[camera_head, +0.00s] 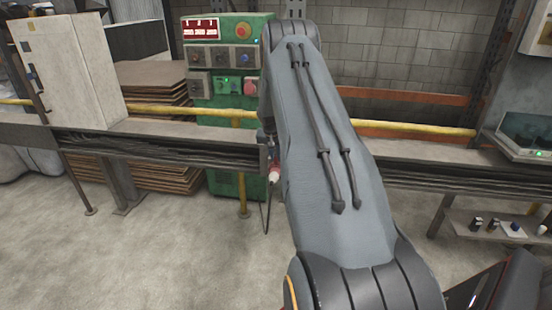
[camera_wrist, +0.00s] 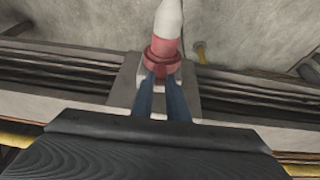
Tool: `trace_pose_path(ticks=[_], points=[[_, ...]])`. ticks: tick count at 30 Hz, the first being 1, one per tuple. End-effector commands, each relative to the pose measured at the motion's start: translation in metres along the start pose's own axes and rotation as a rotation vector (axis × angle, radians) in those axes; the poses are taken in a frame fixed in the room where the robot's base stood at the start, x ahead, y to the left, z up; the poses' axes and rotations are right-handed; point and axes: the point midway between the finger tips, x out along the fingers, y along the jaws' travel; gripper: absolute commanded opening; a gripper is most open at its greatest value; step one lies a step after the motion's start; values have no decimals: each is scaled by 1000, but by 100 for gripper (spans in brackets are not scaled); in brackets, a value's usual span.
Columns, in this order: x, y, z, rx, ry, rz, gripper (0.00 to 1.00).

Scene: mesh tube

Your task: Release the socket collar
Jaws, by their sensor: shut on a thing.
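In the wrist view the red socket collar (camera_wrist: 162,58) is a ring at the base of a red and white plug (camera_wrist: 168,22), set against a grey mounting plate (camera_wrist: 190,82). My gripper (camera_wrist: 161,80) has its two blue-grey fingers on either side of the collar, shut on it. In the head view the plug (camera_head: 274,173) shows small at the front of the bench rail, with a dark cable hanging below. My arm hides most of the gripper and the collar there.
A green control cabinet (camera_head: 223,60) with knobs and buttons stands behind the rail (camera_head: 190,140). A yellow pipe (camera_head: 400,124) runs along the back. A beige cabinet (camera_head: 70,70) is at left, a device (camera_head: 528,135) at right. The floor in front is clear.

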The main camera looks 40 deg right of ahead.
Motion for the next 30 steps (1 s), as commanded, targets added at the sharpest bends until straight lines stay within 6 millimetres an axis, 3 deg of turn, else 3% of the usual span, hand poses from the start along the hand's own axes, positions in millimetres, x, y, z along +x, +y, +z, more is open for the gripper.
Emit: trace_pose_path(ticks=[6, 7, 10, 20, 30], points=[[0, 0, 1, -1, -1, -1, 0], [0, 0, 1, -1, -1, -1, 19], [0, 0, 0, -1, -1, -1, 33], [-3, 0, 0, 0, 1, -2, 33], [-47, -1, -1, -1, 2, -2, 33]])
